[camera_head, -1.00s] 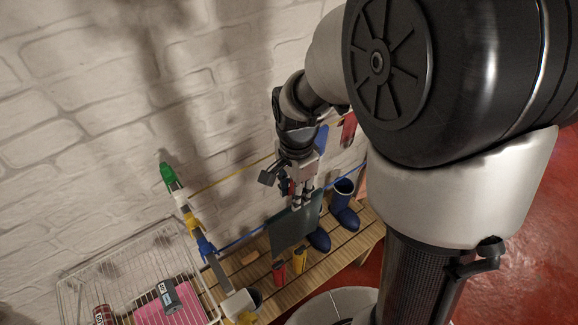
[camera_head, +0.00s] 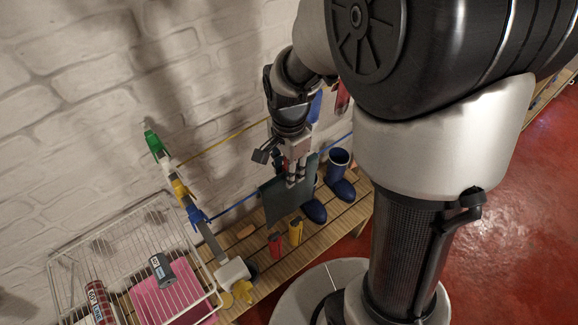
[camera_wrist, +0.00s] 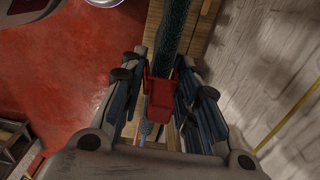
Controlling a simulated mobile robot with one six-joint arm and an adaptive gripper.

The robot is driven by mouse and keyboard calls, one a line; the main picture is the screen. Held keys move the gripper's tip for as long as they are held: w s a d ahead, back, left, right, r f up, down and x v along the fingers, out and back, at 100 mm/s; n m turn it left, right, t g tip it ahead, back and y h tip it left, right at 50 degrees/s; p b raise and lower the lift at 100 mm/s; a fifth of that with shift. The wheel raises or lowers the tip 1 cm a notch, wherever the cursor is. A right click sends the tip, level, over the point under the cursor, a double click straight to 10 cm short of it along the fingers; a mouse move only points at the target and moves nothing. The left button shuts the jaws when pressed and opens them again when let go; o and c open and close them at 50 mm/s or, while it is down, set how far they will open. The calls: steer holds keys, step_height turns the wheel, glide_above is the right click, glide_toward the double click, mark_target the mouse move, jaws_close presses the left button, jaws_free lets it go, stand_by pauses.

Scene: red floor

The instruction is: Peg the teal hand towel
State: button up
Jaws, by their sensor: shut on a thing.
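The teal hand towel (camera_head: 283,204) hangs at the blue line (camera_head: 238,207) over the slatted bench, and its dark edge runs up the wrist view (camera_wrist: 176,30). My gripper (camera_head: 296,179) is right at the towel's upper edge. In the wrist view my gripper (camera_wrist: 161,88) is shut on a red peg (camera_wrist: 160,100) between its fingers. The peg sits at the near end of the towel's edge. Whether its jaws grip towel and line is hidden.
A red peg-like piece (camera_head: 275,245) and a yellow one (camera_head: 296,232) stand on the bench (camera_head: 325,220). Blue boots (camera_head: 340,176) are right of the towel. A wire basket (camera_head: 75,262) with a pink cloth (camera_head: 172,295) is at left. A brick wall (camera_head: 60,110) stands behind.

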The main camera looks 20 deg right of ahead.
steer(key=shift+f, duration=0.3)
steer(key=o, duration=0.9)
